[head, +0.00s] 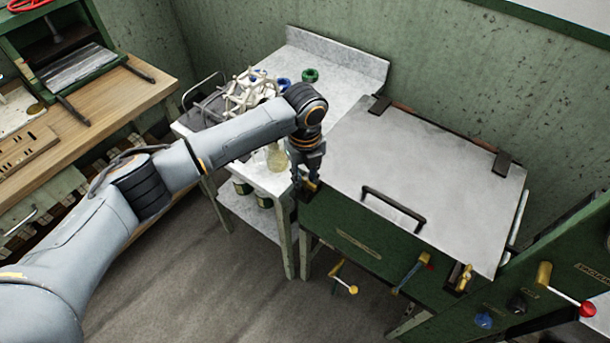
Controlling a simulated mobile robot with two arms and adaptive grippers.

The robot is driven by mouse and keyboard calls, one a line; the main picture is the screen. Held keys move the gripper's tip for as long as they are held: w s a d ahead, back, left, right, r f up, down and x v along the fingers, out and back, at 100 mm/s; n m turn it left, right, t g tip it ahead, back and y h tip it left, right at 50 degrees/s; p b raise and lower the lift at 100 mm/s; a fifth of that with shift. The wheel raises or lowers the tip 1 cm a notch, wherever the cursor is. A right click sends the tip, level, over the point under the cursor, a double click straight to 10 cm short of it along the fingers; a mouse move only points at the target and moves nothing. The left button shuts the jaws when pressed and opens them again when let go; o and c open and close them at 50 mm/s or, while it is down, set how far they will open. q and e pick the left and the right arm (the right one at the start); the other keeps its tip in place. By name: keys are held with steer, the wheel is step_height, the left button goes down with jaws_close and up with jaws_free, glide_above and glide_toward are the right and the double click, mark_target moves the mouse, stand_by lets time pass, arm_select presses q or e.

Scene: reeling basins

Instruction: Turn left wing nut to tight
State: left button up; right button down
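My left arm reaches across from the left, and my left gripper (307,180) points down at the front left corner of the green box with the grey lid (420,160). A small brass piece, the left wing nut (311,185), shows at the fingertips. The fingers hide most of it, and I cannot tell whether they grip it or only stand around it. A second brass wing nut (464,277) stands uncovered at the box's front right corner. The lid lies closed. My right gripper is not in view.
A black handle (393,207) rises from the lid's front. Valve levers (410,275) stick out below the box. A side table (345,72) with glassware and a white rack (250,92) stands left. A green panel with knobs (587,309) stands at right.

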mark_target(305, 179)
arm_select(q)
steer(key=shift+o, duration=1)
step_height(305, 179, up, 12)
